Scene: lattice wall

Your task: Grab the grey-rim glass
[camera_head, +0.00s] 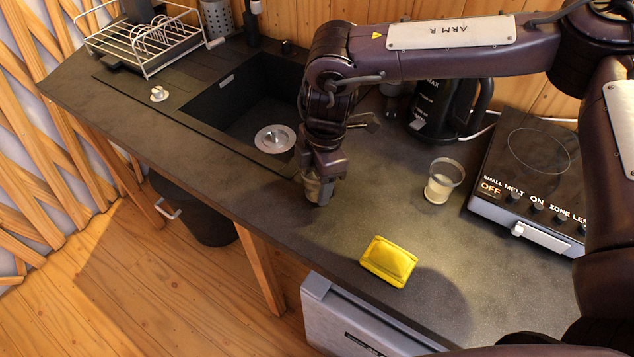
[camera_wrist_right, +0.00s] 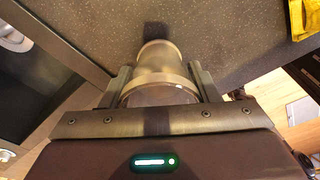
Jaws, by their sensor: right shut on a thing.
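My right gripper (camera_head: 321,174) points down over the counter, just right of the sink. It is shut on the grey-rim glass (camera_head: 318,192), which shows below the fingers. In the right wrist view the glass (camera_wrist_right: 158,62) sits between the two fingers of the gripper (camera_wrist_right: 160,85), with its broad greyish band near the palm and its narrower end away. I cannot tell whether its base touches the counter. My left gripper is not in view.
A hot plate (camera_head: 530,165) and a black kettle (camera_head: 447,108) stand at the right. The sink (camera_head: 245,105) is left of the gripper, with a dish rack (camera_head: 140,38) beyond. Counter between gripper and sponge is clear.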

